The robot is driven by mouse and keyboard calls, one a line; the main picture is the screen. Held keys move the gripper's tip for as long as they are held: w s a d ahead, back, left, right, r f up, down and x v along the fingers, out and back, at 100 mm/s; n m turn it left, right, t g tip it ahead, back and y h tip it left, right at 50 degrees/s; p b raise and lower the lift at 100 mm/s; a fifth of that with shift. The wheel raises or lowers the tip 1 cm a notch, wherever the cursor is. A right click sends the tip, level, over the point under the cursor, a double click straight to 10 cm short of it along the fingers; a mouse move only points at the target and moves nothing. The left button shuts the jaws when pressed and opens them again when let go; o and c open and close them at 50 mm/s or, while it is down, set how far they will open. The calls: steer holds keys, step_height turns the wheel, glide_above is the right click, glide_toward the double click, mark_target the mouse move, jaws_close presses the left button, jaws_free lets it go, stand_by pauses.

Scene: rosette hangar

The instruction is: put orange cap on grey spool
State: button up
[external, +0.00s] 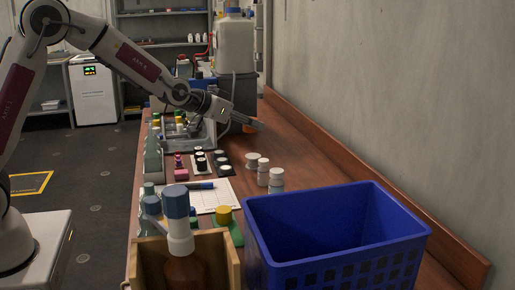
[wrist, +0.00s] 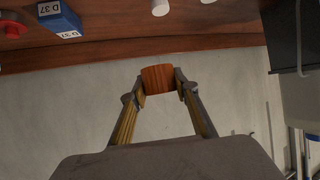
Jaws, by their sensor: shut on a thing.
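My gripper (wrist: 157,82) is shut on the orange cap (wrist: 158,78), which sits between the fingertips in the wrist view. In the external view my gripper (external: 257,125) is stretched out over the back of the wooden bench, and a bit of orange shows just under it. A pale, squat, spool-like piece (external: 256,160) stands on the bench, nearer the camera than the gripper and apart from it. It may be the grey spool; its colour is hard to tell.
White-capped bottles (external: 277,180) stand near the pale piece. A blue crate (external: 335,235) and a wooden box (external: 218,260) with a bottle are in front. A large jug (external: 235,45) on a dark bin stands behind. The bench's right side, along the wall, is clear.

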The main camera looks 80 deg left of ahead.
steer(key=w+a+f+n+g+y, duration=0.2)
steer(key=a+f+n, duration=0.1)
steer(key=a, duration=0.6)
steer(key=w+a+f+n+g+y, duration=0.2)
steer(key=w+a+f+n+y, duration=0.1)
steer(key=a, duration=0.6)
steer(key=shift+w+a+n+g+y, duration=0.25)
steer(key=shift+a+n+g+y, duration=0.05)
steer(key=shift+n+g, duration=0.1)
stand_by(0.4)
steer(key=shift+f, duration=0.15)
glide_above(253, 156)
steer(key=shift+a+f, duration=0.15)
steer(key=shift+f, duration=2.95)
steer(key=shift+f, duration=1.85)
steer(key=shift+f, duration=0.15)
